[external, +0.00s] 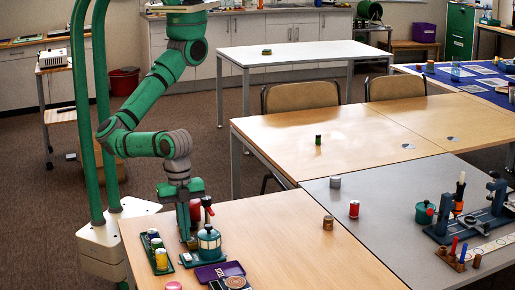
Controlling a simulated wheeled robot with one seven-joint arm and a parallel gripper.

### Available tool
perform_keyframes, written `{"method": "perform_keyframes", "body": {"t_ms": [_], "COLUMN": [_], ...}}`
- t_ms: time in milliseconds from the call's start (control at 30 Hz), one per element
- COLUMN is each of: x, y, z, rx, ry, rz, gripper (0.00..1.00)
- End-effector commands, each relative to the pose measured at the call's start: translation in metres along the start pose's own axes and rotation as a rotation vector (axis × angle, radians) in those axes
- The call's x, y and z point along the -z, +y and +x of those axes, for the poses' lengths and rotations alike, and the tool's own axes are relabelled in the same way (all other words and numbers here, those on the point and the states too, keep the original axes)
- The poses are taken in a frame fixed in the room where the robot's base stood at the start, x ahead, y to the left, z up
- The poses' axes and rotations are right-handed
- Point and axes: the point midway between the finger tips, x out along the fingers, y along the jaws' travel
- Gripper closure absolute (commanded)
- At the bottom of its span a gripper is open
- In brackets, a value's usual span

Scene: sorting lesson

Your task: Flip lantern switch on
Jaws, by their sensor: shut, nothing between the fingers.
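A small teal lantern-like object (208,243) with a pale band and a knob on top stands near the left end of the front wooden table. I cannot make out its switch at this size. My gripper (185,236) points down just left of it, with its fingers together and empty. The fingertips are low, close to the tabletop. I cannot tell whether they touch anything. A dark lever with a red part (207,202) rises behind the lantern-like object, close to the gripper, and its base is partly hidden.
A green tray (163,268) with small cans lies left of the gripper. A brown can (328,222) stands farther right. The table's middle is clear.

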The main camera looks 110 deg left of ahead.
Motion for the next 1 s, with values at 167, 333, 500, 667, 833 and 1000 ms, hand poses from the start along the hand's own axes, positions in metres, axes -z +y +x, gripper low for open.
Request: {"method": "perform_keyframes", "body": {"t_ms": [167,333,500,667,833,1000], "x": [-0.001,0.0,0.0,0.0,0.0,0.001], "y": [0.0,0.0,0.0,0.0,0.001,0.0], "z": [0.03,0.047,0.053,0.054,0.054,0.059], "rx": [0.001,0.001,-0.001,-0.001,-0.001,0.0], "ry": [-0.003,-0.001,-0.001,0.0,-0.001,-0.001], "rz": [0.001,0.002,0.0,0.0,0.0,0.0], "gripper": [1.0,1.0,1.0,1.0,1.0,1.0]}}
